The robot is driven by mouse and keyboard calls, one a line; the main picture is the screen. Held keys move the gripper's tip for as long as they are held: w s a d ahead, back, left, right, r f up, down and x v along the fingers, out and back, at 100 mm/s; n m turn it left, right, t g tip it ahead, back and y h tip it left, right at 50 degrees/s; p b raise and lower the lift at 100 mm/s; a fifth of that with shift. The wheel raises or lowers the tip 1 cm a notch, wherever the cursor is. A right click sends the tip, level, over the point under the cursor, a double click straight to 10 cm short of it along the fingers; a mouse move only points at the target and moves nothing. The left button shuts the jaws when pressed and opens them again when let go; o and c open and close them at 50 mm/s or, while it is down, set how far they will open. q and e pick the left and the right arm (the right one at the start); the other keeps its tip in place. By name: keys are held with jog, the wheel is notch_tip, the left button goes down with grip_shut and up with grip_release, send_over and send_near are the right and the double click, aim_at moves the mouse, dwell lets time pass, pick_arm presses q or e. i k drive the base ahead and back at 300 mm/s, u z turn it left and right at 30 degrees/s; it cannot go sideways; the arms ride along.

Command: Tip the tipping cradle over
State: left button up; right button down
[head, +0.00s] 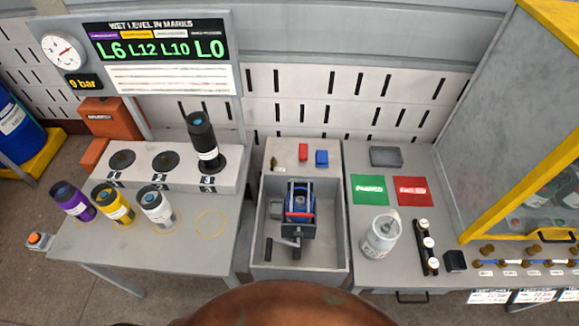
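The tipping cradle (300,204) stands inside a grey open-topped tub (337,262) in the middle of the head view. It has a blue body, a red band across its front and a dark crank-like handle (286,242) at its lower left. A blue shape sits between its sides; I cannot tell whether it is a separate cylinder. The cradle looks upright. Neither of my grippers is in view.
Purple (74,203), yellow (115,205) and white (156,206) cylinders stand on the left table. A black one (202,140) stands on the rear block. A clear jug (381,236) and black rack (427,246) occupy the right table. A yellow-framed cabinet (530,130) stands far right.

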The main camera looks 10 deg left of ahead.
aim_at(288, 229)
jog(key=z, duration=1.75)
jog(key=k, duration=1.05)
jog(key=u, duration=1.45)
jog(key=i, duration=0.5)
